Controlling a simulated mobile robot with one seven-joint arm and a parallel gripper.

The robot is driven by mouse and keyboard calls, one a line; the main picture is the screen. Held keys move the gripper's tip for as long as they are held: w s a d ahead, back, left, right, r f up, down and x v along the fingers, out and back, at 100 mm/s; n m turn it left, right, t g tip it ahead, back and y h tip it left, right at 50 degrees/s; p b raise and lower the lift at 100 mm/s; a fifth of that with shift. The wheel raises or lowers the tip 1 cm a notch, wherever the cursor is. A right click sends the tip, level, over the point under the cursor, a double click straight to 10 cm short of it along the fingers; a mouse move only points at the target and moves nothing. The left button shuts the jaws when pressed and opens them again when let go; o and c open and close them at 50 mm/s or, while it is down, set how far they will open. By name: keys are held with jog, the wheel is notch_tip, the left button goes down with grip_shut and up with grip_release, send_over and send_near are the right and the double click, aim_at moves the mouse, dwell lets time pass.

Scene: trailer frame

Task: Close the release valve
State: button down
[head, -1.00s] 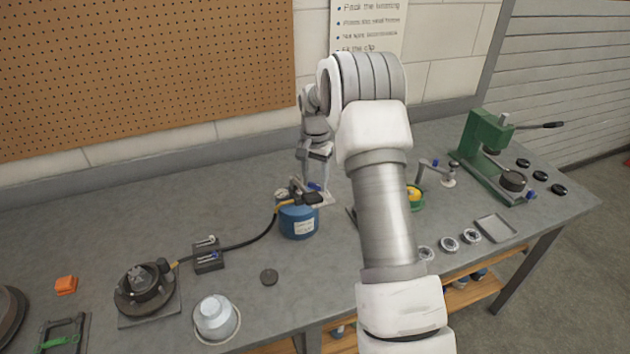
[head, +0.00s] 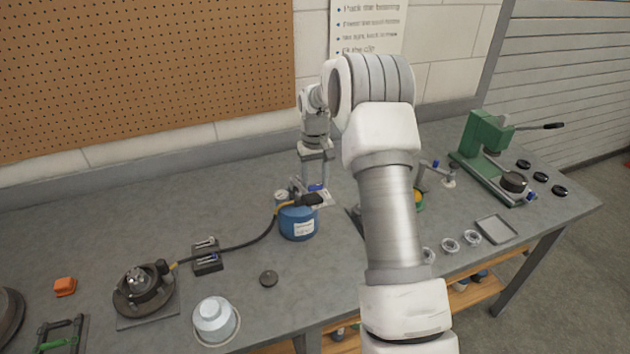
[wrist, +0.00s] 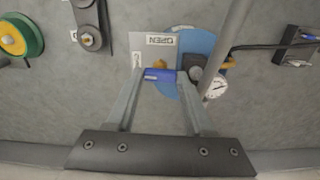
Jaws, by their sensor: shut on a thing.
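The release valve shows in the wrist view as a blue handle (wrist: 160,75) by a brass fitting, on a pale plate with a label reading OPEN. My gripper (wrist: 160,76) is shut on the blue handle, with one finger at each end of it. In the head view the handle (head: 317,188) is a small blue patch behind the blue canister (head: 297,226), under my gripper (head: 314,182). The canister's top and a pressure gauge (wrist: 217,88) lie just beside the right finger in the wrist view. The handle's exact angle is hard to tell.
A black hose (head: 245,243) runs from the canister to a round dark fixture (head: 142,290) at left. A green press (head: 485,150) stands at right. The bench behind the hose is clear.

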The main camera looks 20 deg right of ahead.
jog(key=shift+n, duration=0.3)
jog(key=shift+c, duration=1.4)
grip_release()
jog(key=shift+a, duration=0.1)
